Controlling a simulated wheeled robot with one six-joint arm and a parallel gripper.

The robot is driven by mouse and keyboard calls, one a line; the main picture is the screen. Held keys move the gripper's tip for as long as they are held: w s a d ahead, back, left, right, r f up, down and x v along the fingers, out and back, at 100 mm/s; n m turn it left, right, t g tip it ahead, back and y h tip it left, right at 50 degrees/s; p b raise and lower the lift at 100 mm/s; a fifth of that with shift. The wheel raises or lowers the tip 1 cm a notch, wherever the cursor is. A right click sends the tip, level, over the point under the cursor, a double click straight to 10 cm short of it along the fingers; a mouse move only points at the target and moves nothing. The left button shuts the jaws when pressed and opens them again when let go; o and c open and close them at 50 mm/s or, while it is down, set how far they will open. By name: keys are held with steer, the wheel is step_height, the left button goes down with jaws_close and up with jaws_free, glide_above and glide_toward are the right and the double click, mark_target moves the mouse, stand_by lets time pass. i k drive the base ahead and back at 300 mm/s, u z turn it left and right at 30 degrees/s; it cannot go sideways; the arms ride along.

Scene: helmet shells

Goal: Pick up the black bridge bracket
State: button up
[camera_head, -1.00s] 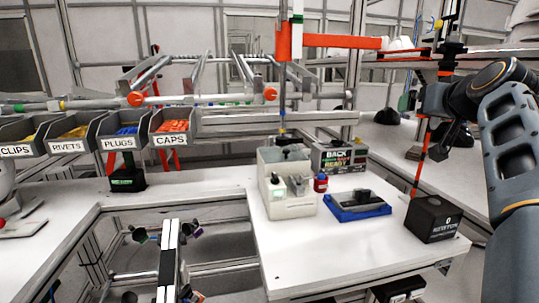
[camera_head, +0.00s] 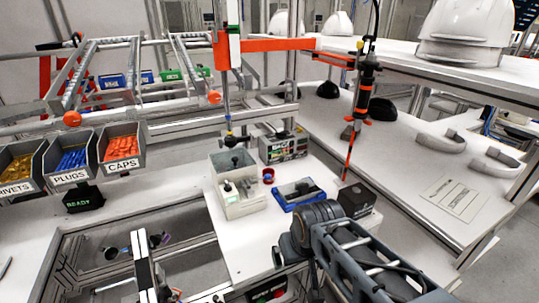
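A small black piece (camera_head: 304,188) lies on a blue tray (camera_head: 299,206) on the white bench; it may be the bridge bracket, but its shape is too small to be sure. More dark pieces (camera_head: 237,161) show in the pale open box to its left. My arm reaches in from the lower right, and its dark wrist joint stands in front of the blue tray in the picture. A dark shape (camera_head: 277,258) left of the wrist may be my gripper; its fingers cannot be made out.
A black cube (camera_head: 356,202) sits right of the tray and a red-blue bottle (camera_head: 268,176) left of it. An upright tool (camera_head: 364,90) hangs behind. Labelled bins (camera_head: 121,152) stand at left. White helmet shells (camera_head: 466,35) rest on the right shelf.

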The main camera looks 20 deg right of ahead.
mark_target(304, 190)
steer(key=z, duration=0.05)
steer(key=k, duration=0.45)
steer(key=u, duration=1.2)
steer(key=i, duration=0.75)
steer(key=z, duration=1.65)
